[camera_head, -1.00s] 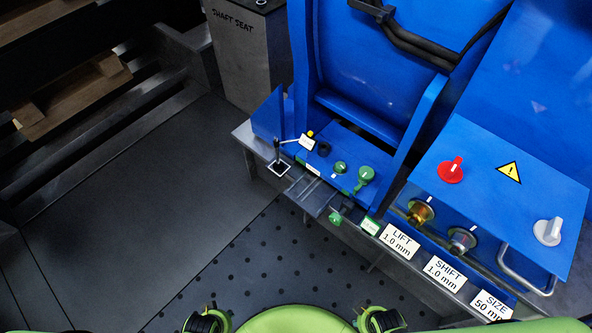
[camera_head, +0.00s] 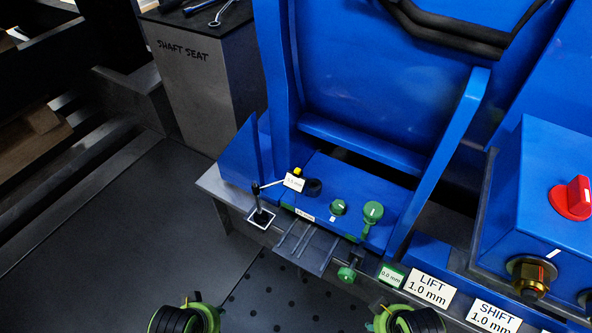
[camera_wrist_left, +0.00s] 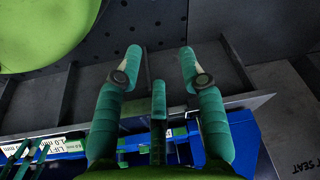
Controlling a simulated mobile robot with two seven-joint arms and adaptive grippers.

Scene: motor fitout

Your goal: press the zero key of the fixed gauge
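A small gauge with a white readout (camera_head: 294,182) and a yellow button-like part (camera_head: 297,171) sits on a thin arm from a dark post (camera_head: 260,201) at the left of the blue machine. A second small green-framed readout (camera_head: 391,275), reading about 0.0 mm, sits at the front edge. I cannot tell for sure which is the fixed gauge, and no key is legible. In the left wrist view my left gripper (camera_wrist_left: 160,62) has its two teal fingers apart with nothing between the tips.
Green knobs (camera_head: 372,213) stand on the blue block (camera_head: 325,180) beside the gauge. LIFT (camera_head: 430,288) and SHIFT (camera_head: 494,318) plates line the front edge. A red switch (camera_head: 572,197) is at the right. A SHAFT SEAT cabinet (camera_head: 205,85) stands behind left. The dark floor (camera_head: 110,230) is clear.

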